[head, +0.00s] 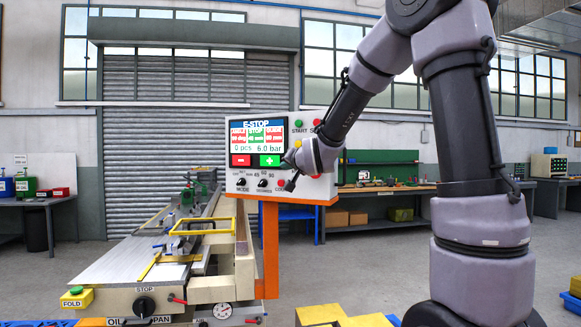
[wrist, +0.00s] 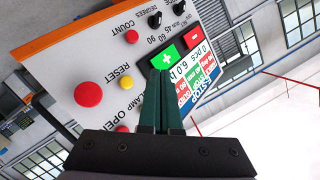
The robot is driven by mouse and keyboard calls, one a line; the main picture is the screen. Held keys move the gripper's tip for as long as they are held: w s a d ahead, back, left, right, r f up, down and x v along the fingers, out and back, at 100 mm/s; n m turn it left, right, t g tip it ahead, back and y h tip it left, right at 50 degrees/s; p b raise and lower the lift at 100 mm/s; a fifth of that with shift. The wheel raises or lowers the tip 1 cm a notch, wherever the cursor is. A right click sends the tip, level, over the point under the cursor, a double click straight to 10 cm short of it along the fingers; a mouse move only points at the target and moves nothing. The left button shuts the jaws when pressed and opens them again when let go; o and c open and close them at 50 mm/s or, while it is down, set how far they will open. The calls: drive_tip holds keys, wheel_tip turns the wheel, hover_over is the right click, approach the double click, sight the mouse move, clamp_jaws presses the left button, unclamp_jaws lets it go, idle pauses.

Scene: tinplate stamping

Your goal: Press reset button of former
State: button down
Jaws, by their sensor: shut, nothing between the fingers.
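The former's control panel (head: 246,197) is a white box with an orange edge on an orange post; it also shows upside down in the wrist view (wrist: 62,62). The reset button (wrist: 127,81) is a small yellow round button beside the RESET label, with a larger red mushroom button (wrist: 88,94) close by. My gripper (wrist: 164,75) is shut and empty. In the wrist view its dark green fingertips overlap the green plus key on the screen, to the right of the reset button; whether they touch the panel I cannot tell. In the head view my wrist hides the panel's right part.
The screen (head: 257,145) and knobs are nearby. The former's long bed (head: 130,262) extends left. Yellow boxes (head: 330,316) stand in front.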

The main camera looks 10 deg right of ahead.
drive_tip(key=shift+w, duration=0.15)
drive_tip(key=w+d, duration=0.5)
drive_tip(key=w, duration=0.2)
idle(0.5)
idle(2.0)
drive_tip(key=shift+w+d, duration=0.2)
drive_tip(key=shift+w, duration=0.15)
drive_tip(key=shift+w+d, duration=0.25)
drive_tip(key=shift+w, duration=0.1)
idle(0.6)
idle(0.4)
drive_tip(key=shift+s+a, duration=0.45)
drive_tip(key=shift+s, duration=0.25)
